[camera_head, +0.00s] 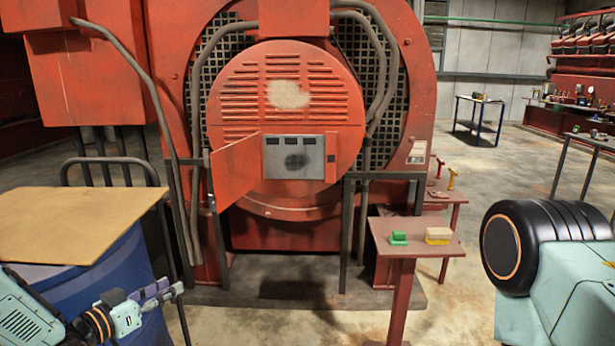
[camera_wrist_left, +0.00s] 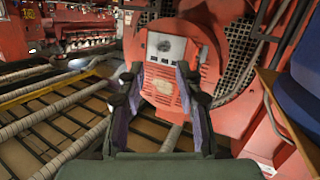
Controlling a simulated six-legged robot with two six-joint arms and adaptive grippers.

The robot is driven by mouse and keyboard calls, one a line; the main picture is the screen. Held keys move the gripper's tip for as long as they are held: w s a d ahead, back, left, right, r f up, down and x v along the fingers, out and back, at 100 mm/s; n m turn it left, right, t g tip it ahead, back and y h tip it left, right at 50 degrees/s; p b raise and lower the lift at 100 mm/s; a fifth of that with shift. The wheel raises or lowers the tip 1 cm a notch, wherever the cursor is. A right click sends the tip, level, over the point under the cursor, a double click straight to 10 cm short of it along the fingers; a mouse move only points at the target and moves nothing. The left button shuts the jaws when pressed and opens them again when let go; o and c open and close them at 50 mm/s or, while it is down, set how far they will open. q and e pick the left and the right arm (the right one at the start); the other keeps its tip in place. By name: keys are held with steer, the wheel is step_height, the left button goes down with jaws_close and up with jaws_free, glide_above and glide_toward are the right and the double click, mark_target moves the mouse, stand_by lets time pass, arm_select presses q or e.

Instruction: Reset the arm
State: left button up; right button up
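My left arm comes in at the lower left of the head view. Its gripper (camera_head: 166,291) is in front of the blue barrel (camera_head: 100,300), below the level of its top. In the left wrist view, the two dark fingers of the left gripper (camera_wrist_left: 160,85) stand apart with nothing between them. The red engine housing (camera_wrist_left: 170,75) shows beyond them, tilted in that view. At the lower right of the head view, the teal link and black joint are part of my right arm. The right gripper is out of the picture.
The red engine (camera_head: 285,120) has its small door (camera_head: 235,170) standing open beside a grey panel (camera_head: 294,157). A brown board (camera_head: 70,220) covers the barrel. Floor shows between stand and barrel.

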arm_select(q)
steer(key=s+d+f+n+g+y+b, duration=0.2)
steer(key=s+d+f+g, duration=0.1)
steer(key=s+f, duration=0.55)
steer(key=s+d+f+n+g+y+b, duration=0.25)
steer(key=s+f, duration=0.35)
steer(key=f, duration=0.5)
steer(key=s+d+f+g+y+b, duration=0.1)
steer(key=s+f+g+b, duration=0.1)
steer(key=s, duration=0.7)
steer(key=s+f+g+y+b, duration=0.1)
steer(key=s+f+g+b, duration=0.2)
steer(key=s+f, duration=0.3)
steer(key=s+d+f+g+y+b, duration=0.1)
steer(key=s+f+g+b, duration=0.2)
steer(key=s, duration=1.1)
step_height(320, 180, down, 2)
steer(key=shift+s+d+f+g, duration=0.1)
steer(key=shift+s+d+g, duration=0.2)
steer(key=shift+g, duration=0.15)
